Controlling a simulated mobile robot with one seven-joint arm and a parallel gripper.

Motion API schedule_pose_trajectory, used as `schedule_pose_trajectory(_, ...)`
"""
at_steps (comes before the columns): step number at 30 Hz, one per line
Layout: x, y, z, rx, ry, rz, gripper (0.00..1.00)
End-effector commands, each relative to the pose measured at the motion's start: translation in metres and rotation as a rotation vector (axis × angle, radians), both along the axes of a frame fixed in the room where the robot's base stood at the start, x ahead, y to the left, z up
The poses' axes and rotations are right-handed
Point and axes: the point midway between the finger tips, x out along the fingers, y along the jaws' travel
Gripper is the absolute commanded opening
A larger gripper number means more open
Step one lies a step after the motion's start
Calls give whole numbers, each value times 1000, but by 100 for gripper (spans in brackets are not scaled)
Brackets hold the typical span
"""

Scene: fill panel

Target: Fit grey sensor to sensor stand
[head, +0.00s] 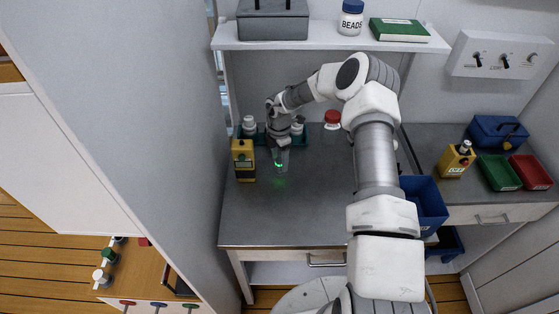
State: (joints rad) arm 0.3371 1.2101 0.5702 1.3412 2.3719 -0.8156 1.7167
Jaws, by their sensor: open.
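My gripper (281,158) points down over the left part of the grey bench, just right of a yellow device. It is small in this view and its finger gap is hard to make out. A green light shows at its tips, with a faint green glow on the bench below. Behind it stands a dark green rack (301,139) with white-topped items, partly covered by my gripper. I cannot make out for certain the grey sensor or the sensor stand; either may be hidden behind my gripper or too small to tell.
The yellow device (243,162) stands close left of my gripper. A red-lidded jar (332,119) is behind. A shelf (330,38) overhangs the back. A blue bin (428,203) is at the right. The bench's front middle (295,215) is clear.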

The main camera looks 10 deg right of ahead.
Motion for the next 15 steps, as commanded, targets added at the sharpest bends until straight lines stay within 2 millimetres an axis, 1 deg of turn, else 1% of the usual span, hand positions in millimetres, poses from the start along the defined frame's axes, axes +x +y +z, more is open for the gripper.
schedule_pose_trajectory(5,2,-1,35,-1,-6,-1,72)
schedule_pose_trajectory(15,1,0,118,-1,-6,-1,72)
